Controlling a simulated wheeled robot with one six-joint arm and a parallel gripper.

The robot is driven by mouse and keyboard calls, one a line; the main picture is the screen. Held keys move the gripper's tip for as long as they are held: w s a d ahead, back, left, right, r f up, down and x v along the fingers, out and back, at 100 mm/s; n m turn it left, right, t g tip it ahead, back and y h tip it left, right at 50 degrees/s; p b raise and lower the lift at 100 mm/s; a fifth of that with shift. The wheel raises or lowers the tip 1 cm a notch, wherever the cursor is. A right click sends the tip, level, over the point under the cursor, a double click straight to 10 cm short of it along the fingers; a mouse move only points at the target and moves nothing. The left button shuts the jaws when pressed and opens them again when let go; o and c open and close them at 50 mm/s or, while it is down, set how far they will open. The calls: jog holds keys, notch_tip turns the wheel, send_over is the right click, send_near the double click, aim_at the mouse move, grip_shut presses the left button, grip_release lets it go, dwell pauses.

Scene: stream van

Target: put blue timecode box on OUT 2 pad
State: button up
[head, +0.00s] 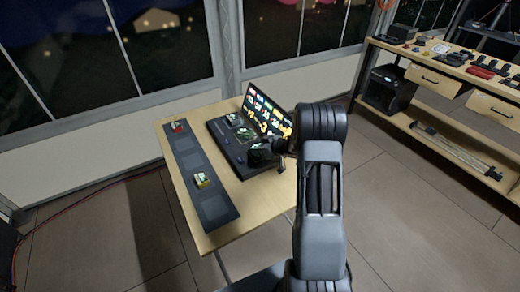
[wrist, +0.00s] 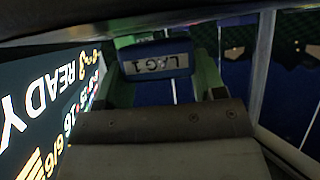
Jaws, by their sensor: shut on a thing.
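A blue box (wrist: 154,62) with a pale lettered label, shown upside down, sits between the fingers of my gripper (wrist: 160,75) in the wrist view. My gripper is shut on it. In the head view my gripper (head: 283,158) is over the right part of the console, and the blue box cannot be made out there. A dark strip of pads (head: 190,159) runs along the table's left side, to the left of my gripper. The pad lettering is too small to read, so I cannot tell which pad is OUT 2.
A red-topped box (head: 177,127) sits at the strip's far end and a yellow box (head: 202,181) nearer. The console (head: 232,150) with its raised bright screen (head: 266,112) stands right of the strip. A cluttered workbench (head: 440,62) is at the right.

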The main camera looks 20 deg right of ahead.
jog(key=shift+f, duration=0.45)
jog(key=shift+f, duration=0.15)
jog(key=o, duration=1)
jog(key=shift+c, duration=0.2)
